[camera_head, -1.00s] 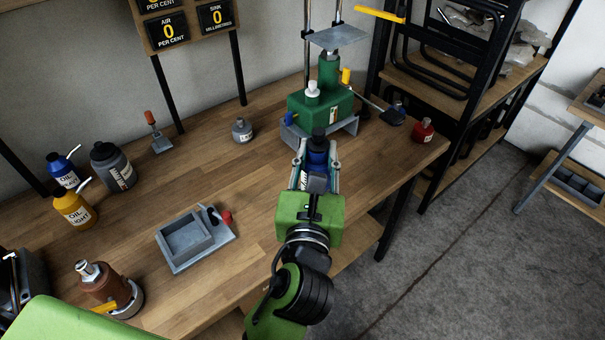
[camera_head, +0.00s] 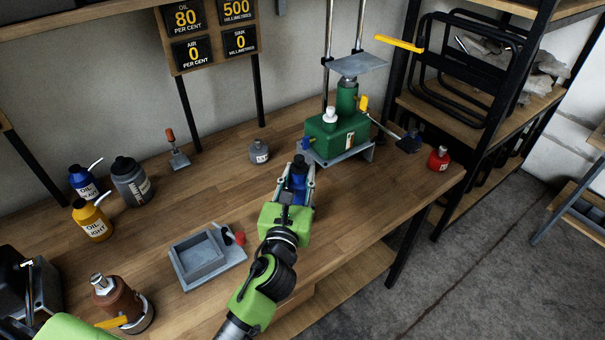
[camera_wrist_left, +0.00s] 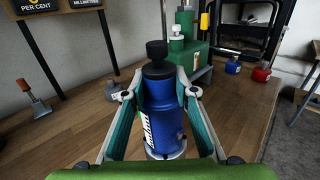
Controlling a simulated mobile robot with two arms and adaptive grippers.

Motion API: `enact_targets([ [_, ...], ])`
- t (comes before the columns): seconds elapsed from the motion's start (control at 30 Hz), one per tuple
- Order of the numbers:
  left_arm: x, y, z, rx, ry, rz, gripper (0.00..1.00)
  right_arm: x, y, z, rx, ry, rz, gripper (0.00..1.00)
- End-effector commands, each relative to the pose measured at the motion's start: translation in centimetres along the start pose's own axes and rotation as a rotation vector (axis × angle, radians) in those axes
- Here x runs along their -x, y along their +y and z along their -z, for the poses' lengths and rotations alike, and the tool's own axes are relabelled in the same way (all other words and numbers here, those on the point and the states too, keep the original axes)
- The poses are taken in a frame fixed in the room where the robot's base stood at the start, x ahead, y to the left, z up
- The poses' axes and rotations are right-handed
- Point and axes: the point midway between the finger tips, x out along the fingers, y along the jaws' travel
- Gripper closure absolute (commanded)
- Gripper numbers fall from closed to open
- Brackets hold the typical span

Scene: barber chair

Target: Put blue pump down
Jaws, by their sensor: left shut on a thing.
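The blue pump (camera_head: 297,182), a blue bottle with a black cap, is upright between the fingers of my left gripper (camera_head: 300,172). In the left wrist view the pump (camera_wrist_left: 164,120) stands between both fingers, which are shut on it. The gripper is over the wooden bench, front left of the green press. I cannot tell whether the pump's base touches the bench. My right gripper is not in view.
The green press (camera_head: 335,136) stands behind to the right, with a grey bottle (camera_head: 258,152) to its left and a red bottle (camera_head: 438,159) to its right. A grey tray (camera_head: 205,282) lies front left. Bare bench (camera_head: 375,205) shows to the right of the gripper.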

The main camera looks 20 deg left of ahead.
Motion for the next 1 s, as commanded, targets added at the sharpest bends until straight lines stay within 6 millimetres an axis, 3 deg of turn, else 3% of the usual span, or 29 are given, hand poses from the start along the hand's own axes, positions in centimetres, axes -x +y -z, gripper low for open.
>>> enact_targets([
  [0.3,-0.4,0.3,3.0,0.001,-0.007,0.000,1.00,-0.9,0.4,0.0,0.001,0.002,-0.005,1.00],
  [0.73,-0.4,0.3,3.4,0.000,-0.009,0.003,1.00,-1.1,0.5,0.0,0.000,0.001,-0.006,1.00],
  [0.77,-0.3,0.3,3.9,-0.001,0.002,0.000,0.68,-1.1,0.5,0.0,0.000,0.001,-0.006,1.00],
  [0.8,-0.3,0.3,3.9,-0.001,0.003,0.000,0.58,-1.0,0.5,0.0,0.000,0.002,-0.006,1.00],
  [1.0,-0.3,0.3,3.9,-0.001,0.003,0.000,0.57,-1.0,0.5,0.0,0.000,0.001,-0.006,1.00],
])
